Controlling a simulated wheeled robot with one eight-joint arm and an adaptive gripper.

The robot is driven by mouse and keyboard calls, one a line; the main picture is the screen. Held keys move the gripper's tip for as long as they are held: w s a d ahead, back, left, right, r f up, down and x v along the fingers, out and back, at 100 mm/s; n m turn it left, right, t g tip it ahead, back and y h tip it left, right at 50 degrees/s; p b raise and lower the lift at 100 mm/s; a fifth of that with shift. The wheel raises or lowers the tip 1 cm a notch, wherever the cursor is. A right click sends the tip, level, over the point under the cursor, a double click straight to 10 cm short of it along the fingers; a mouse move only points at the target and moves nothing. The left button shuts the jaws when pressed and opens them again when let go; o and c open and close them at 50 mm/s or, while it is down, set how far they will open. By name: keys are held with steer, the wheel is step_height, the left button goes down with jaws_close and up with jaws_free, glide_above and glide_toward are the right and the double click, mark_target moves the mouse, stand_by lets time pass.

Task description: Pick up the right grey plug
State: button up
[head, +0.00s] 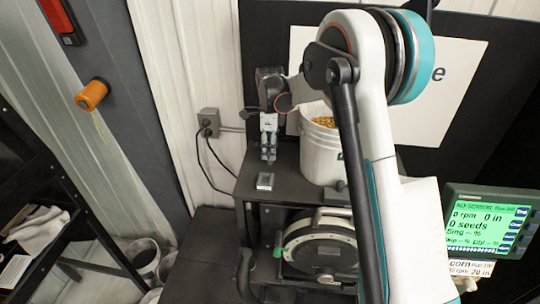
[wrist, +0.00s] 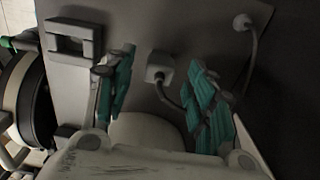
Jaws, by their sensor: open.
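In the wrist view, a small grey block-shaped plug (wrist: 158,66) with a dark cable sits on the dark table top, between and beyond my fingertips. A rounder grey plug-like piece (wrist: 241,22) with its own cable lies further right, near the table's edge. I cannot tell which one is the right grey plug. My gripper (wrist: 160,78) is open and empty, its teal-padded fingers either side of the nearer plug in the picture, apart from it. In the head view, my gripper (head: 268,150) points down over the table; both pieces are hidden or too small to tell.
A dark square frame (wrist: 72,40) lies on the table (wrist: 130,20), left of my fingers. A white bucket of corn (head: 322,150) stands close right of my gripper. A round seed meter (head: 320,245) sits below the top. A wall outlet (head: 208,120) with black cords is at left.

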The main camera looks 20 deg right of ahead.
steer(key=shift+f, duration=1.2)
steer(key=c, duration=1)
steer(key=shift+r, duration=0.2)
